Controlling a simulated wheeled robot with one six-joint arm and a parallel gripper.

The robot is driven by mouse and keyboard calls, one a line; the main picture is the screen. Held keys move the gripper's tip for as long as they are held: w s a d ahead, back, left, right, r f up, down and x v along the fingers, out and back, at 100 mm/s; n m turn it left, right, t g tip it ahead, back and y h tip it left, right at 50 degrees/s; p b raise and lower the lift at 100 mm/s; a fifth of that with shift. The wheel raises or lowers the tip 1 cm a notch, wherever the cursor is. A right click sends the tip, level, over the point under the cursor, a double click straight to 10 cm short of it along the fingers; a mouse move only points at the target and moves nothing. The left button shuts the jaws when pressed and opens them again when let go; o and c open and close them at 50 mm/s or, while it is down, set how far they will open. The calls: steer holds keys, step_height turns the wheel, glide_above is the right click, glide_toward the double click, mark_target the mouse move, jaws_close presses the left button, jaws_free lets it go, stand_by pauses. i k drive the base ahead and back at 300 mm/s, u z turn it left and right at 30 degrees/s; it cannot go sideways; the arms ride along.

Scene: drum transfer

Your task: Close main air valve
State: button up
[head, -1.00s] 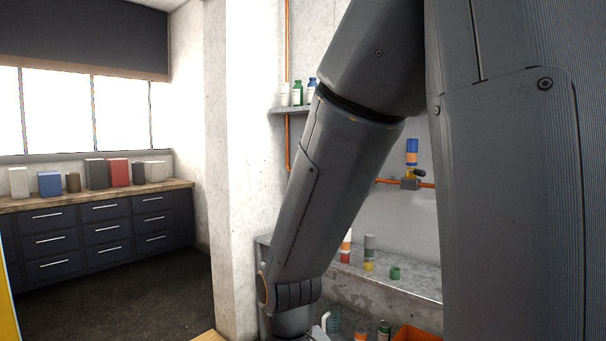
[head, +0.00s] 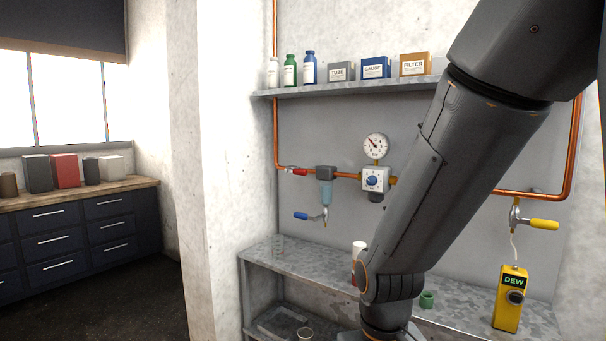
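A copper pipe (head: 345,175) runs along the grey wall panel. A valve with a red lever (head: 297,171) sits on its left stretch, the lever lying roughly along the pipe. A valve with a blue lever (head: 306,216) hangs below a clear-bowled unit (head: 325,186). A valve with a yellow lever (head: 543,224) is at the right, its lever roughly level. No label shows which is the main air valve. My arm crosses the right half of the view and hides part of the pipe. My gripper is below the picture edge, out of view.
A dial gauge (head: 376,146) sits above a regulator with a blue knob (head: 372,180). The upper shelf (head: 345,88) holds bottles and boxes. The grey bench (head: 450,312) below carries a green cup (head: 427,299) and a yellow DEW meter (head: 510,298).

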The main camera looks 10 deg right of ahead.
mark_target(295, 172)
steer(key=z, duration=0.1)
steer(key=i, duration=1.8)
steer(key=u, duration=0.25)
